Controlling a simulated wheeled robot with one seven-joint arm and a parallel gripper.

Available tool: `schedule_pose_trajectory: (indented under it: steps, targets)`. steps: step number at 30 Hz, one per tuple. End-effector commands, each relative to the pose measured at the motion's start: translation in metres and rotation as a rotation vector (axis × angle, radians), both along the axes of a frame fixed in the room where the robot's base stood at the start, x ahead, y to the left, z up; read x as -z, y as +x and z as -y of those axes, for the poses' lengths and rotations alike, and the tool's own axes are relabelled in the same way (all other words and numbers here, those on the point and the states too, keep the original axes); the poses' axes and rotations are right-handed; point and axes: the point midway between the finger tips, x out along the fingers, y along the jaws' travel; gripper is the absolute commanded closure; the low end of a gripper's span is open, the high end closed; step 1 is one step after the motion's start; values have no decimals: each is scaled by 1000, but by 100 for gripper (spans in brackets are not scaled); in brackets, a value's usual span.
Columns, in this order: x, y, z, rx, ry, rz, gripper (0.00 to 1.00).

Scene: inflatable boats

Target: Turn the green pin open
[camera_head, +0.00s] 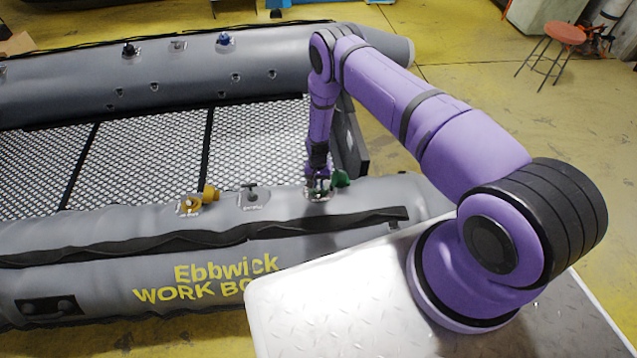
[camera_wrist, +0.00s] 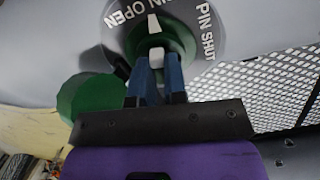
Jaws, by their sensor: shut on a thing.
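The green pin (camera_wrist: 178,46) sits in the middle of a round grey plate (camera_wrist: 205,62) lettered PIN OPEN and PIN SHUT. A white mark (camera_wrist: 153,23) at the pin lies between the two labels. My gripper (camera_wrist: 158,62), with blue fingers, is shut on the pin from above; the fingers hide part of it. A round green cap (camera_wrist: 88,97) lies beside the plate, to the left. In the head view my gripper (camera_head: 319,188) reaches down to the near grey tube (camera_head: 120,232), with the green cap (camera_head: 342,178) just right of it.
A yellow valve (camera_head: 189,205) with its yellow cap (camera_head: 211,194) and a dark valve (camera_head: 252,192) stand left along the same tube. The far tube (camera_head: 60,85) carries more valves. A red stool (camera_head: 565,34) stands at the back right.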

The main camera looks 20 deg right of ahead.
Motion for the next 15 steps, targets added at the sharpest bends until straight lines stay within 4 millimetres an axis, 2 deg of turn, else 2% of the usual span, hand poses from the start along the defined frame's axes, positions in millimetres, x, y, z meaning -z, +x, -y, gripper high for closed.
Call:
schedule_pose_trajectory:
  steps: [6,15]
  targets:
    - [-1,1,0,-127,25,8,100]
    - [-1,1,1,-214,43,11,100]
